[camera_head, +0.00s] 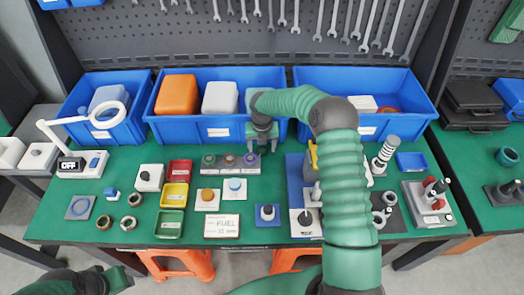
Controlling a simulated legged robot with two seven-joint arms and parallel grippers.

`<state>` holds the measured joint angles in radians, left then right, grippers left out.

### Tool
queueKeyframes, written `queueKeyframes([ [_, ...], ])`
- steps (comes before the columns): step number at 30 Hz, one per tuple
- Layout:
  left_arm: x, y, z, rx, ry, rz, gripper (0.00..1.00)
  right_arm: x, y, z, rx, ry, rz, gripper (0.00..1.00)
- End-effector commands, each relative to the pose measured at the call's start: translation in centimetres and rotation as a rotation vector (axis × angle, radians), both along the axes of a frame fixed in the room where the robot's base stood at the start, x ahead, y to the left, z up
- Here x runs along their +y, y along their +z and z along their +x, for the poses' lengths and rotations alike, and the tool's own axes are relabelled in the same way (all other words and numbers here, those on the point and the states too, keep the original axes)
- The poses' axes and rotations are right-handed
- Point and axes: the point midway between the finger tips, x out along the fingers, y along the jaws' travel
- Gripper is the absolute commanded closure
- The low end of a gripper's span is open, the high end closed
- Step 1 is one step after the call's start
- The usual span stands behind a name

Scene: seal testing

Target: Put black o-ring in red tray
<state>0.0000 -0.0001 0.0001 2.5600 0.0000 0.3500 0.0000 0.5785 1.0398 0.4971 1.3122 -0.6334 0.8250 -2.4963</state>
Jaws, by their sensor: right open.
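The red tray (179,172) is a small open tray at the back of a column of three, left of centre on the green bench. Dark ring-shaped parts lie left of the trays: one (134,199), another (128,223) and a third (104,222). I cannot tell which, if any, is the black o-ring. My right gripper (262,147) is open and points down above the button strip, right of the red tray and apart from it. My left gripper (122,279) is low at the front left, off the bench edge; its jaws are unclear.
A yellow tray (174,196) and a green tray (169,224) stand in front of the red one. A button strip (230,164) is under my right gripper. Blue bins (215,130) line the back. A magnifier lamp (85,122) stands left. My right arm hides part of the right side.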

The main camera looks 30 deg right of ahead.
Motion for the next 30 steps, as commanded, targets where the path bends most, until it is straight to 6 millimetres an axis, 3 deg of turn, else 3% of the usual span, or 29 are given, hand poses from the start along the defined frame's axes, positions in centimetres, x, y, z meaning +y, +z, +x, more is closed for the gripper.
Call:
queueKeyframes([
  [7,0.01,-0.01,0.00,0.000,0.000,0.000,0.64,-0.11,-0.46,0.04,-0.002,-0.001,0.000,0.34],
  [22,0.00,-0.01,0.00,0.000,0.000,0.000,0.64,-0.12,-0.45,0.02,-0.001,-0.001,0.000,0.98],
  [30,0.00,0.00,0.00,0.000,0.000,0.000,0.64,-0.12,-0.22,0.02,-0.001,-0.001,0.000,1.00],
])
